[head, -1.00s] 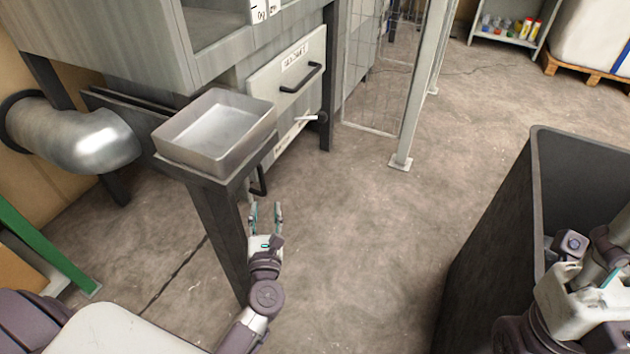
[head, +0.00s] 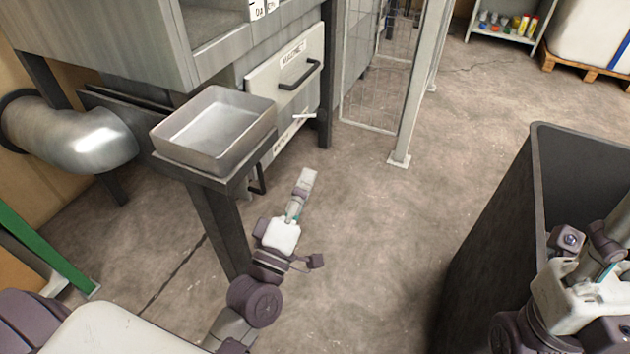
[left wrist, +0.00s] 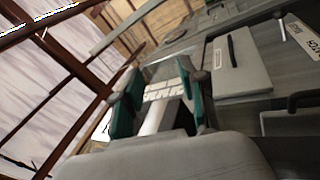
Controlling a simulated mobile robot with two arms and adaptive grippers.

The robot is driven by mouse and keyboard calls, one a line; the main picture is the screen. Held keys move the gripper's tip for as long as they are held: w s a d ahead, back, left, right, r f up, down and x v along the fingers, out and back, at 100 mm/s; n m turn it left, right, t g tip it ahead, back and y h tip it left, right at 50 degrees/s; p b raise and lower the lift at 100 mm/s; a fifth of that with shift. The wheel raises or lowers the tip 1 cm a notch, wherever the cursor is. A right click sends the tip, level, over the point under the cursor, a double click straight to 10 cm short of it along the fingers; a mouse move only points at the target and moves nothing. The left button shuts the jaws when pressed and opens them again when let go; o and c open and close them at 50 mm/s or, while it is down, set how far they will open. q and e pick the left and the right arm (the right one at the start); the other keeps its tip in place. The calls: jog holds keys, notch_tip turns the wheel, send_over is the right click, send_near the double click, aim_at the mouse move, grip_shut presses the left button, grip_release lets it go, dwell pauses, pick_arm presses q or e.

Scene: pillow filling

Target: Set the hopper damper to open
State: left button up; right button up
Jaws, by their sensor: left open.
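A short white lever (head: 304,115) with a dark end sticks out from the grey machine front, below the upper hatch panel; it seems to be the damper lever. In the left wrist view a small pale rod (left wrist: 281,28) beside a lettered panel looks like the same lever. My left gripper (head: 300,193) is in front of the machine, below and apart from the lever. Its teal-padded fingers (left wrist: 162,103) stand apart in the left wrist view. A pale piece shows at its tip in the head view; I cannot tell what it is. My right gripper (head: 590,275) is at the right edge, partly hidden.
A metal tray (head: 215,130) on a dark post stands left of the lever, close to my left arm. The upper hatch has a black handle (head: 300,75). A dark bin (head: 500,230) stands right. A mesh guard post (head: 408,110) stands behind. Floor between is clear.

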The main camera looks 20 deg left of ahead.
pick_arm(q)
jog(key=s+d+r+m+h, duration=0.4)
jog(key=r+m, duration=0.2)
jog(key=m, duration=0.9)
jog(key=shift+s+r, duration=0.15)
jog(key=shift+r, duration=0.05)
